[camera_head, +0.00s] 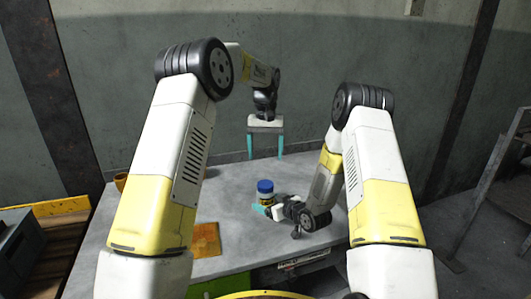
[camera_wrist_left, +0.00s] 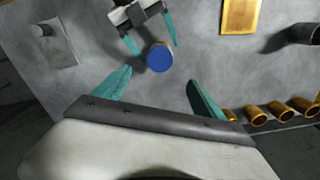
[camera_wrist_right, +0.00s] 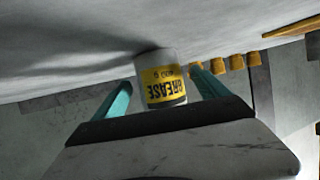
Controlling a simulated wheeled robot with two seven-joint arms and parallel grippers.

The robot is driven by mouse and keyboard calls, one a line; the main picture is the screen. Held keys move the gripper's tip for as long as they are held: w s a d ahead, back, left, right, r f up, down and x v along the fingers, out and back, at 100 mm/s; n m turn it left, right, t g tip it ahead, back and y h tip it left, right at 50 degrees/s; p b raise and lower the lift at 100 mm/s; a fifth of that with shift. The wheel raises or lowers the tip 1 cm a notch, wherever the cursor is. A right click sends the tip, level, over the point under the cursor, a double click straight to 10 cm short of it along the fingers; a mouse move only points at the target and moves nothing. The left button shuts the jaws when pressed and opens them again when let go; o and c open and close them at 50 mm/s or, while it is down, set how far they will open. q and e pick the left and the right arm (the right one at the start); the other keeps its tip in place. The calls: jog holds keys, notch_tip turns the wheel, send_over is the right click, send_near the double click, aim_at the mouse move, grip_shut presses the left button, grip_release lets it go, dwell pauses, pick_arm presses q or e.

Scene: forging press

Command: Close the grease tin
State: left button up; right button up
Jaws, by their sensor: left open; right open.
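The grease tin (camera_head: 265,193) stands upright on the grey table, with a yellow label and a blue lid on top. The left wrist view looks down on the round blue lid (camera_wrist_left: 160,57); I cannot tell how tightly it sits. My right gripper (camera_head: 268,209) is open, low by the table. In the right wrist view the tin (camera_wrist_right: 163,80) is between its spread teal fingers, label towards the camera, with gaps on both sides. My left gripper (camera_head: 266,153) is open and empty, pointing down high above the table, well clear of the tin.
An orange-brown plate (camera_head: 205,240) lies on the table (camera_head: 235,178) left of the tin. A brass cup (camera_head: 121,181) is at the table's left edge. Several brass cups (camera_wrist_left: 279,109) line one edge in the left wrist view. A grey wall stands behind the table.

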aim_at(271, 202)
jog(key=v, duration=0.5)
